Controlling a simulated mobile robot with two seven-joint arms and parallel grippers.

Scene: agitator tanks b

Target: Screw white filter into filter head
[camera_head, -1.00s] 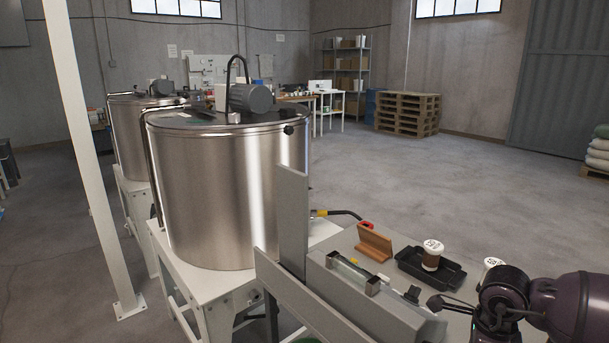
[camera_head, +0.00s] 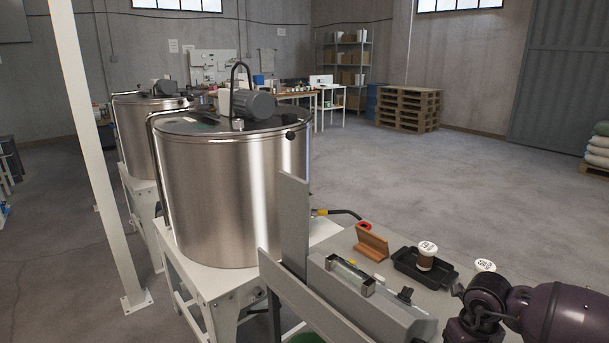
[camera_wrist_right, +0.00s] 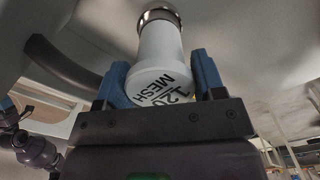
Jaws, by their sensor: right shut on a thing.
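The white filter (camera_wrist_right: 160,50), marked with a mesh number on its end, stands between the blue fingers of my right gripper (camera_wrist_right: 161,76) in the right wrist view. The gripper is shut on it near the marked end. The filter's far end meets a shiny metal collar (camera_wrist_right: 159,14) at the top of the picture. I cannot tell whether this collar is the filter head or how deep the filter sits in it. In the head view my right arm comes in at the lower right, and its gripper and the held filter are hidden.
A grey bracket (camera_head: 293,225) with an upright plate stands beside the steel tank (camera_head: 225,190).

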